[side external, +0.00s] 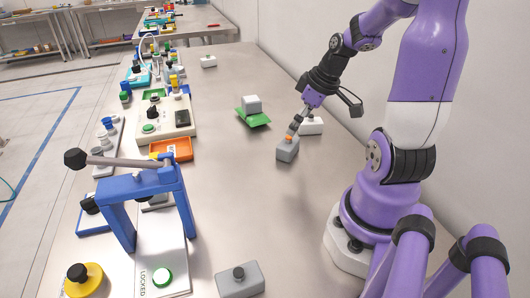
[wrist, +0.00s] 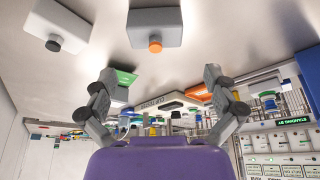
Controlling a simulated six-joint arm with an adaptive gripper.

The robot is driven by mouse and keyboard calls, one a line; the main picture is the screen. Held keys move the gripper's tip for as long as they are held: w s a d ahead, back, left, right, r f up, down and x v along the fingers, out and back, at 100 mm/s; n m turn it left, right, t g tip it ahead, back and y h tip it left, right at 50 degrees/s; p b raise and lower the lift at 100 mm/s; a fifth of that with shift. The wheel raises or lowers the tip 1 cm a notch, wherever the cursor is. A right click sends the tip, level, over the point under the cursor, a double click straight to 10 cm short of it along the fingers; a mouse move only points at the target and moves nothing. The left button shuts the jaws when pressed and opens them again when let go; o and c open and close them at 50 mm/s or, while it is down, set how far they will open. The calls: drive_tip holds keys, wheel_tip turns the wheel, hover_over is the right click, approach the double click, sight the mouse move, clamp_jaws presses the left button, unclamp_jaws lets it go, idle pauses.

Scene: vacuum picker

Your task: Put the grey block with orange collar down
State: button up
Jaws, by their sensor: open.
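The grey block with orange collar (side external: 287,153) sits upright on the metal table, right of its middle. Its orange collar shows on top, close under my gripper (side external: 294,129) in the side external view. In the wrist view the block (wrist: 154,22) is at the top centre, beyond the fingertips and apart from them. My gripper (wrist: 158,76) is open there, its two fingers wide apart with nothing between them. In the side external view the fingers partly overlap the collar, so the exact gap is hard to tell.
A white block (side external: 313,126) stands close behind my gripper. A grey block (side external: 252,103) rests on a green plate (side external: 258,121) to the left. A blue lever press (side external: 120,221) and a grey block with black knob (side external: 240,282) stand nearer. The table's middle is clear.

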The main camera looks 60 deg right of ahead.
drive_tip(key=a+r, duration=0.4)
drive_tip(key=a, duration=0.4)
drive_tip(key=a+r+t, duration=0.1)
drive_tip(key=a+r, duration=0.4)
drive_tip(key=a, duration=0.4)
drive_tip(key=shift+a, duration=0.2)
